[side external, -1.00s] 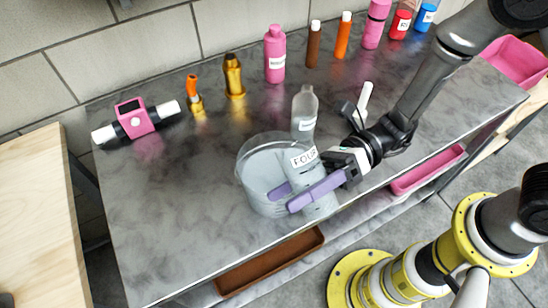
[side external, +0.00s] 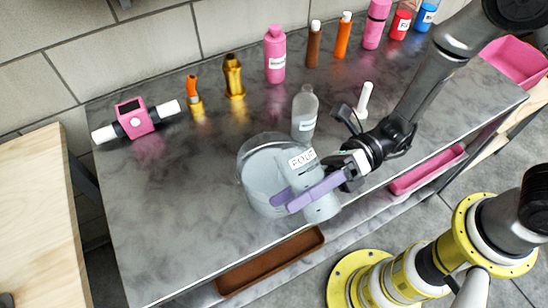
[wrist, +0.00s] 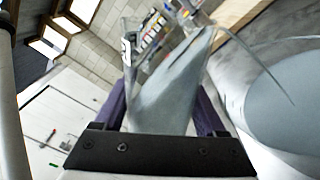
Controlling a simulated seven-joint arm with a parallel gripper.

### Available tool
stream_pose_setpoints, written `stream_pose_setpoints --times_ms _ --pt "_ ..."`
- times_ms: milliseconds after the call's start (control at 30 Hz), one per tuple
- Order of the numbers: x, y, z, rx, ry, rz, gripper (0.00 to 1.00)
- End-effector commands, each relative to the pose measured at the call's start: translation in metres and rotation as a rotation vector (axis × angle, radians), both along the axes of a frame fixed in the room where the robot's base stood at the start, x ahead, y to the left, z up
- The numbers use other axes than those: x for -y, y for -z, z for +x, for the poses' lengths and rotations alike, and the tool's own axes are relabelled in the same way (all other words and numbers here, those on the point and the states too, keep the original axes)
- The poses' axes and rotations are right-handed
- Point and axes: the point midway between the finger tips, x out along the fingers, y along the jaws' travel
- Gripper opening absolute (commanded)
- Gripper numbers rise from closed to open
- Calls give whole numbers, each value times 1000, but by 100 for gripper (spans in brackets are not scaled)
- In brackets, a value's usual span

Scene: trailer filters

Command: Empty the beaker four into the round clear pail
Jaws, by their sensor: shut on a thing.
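My gripper (side external: 306,193) has purple fingers and is shut on beaker four (side external: 318,208), a clear beaker with a white label reading FOUR. The beaker is tilted at the right side of the round clear pail (side external: 256,165), overlapping its rim in the side view. The pail stands on the grey marbled bench. In the wrist view beaker four (wrist: 170,98) sits between the fingers with grey liquid slanting toward its mouth. The pail (wrist: 285,110) is at the right there, and grey liquid fills much of what shows of it. I cannot tell whether liquid is running out.
A clear bottle (side external: 305,115) stands close behind the pail. Several coloured bottles, such as a pink one (side external: 275,55), line the back. A pink device (side external: 136,118) lies at the left. The front-left bench top (side external: 165,225) is clear.

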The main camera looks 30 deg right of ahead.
Motion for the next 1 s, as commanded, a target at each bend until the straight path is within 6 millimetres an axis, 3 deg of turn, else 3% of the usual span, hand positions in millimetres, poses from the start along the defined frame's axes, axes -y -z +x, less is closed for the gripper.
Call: stream_pose_setpoints --times_ms 1000 --pt "0 2 -1 -109 0 -8 0"
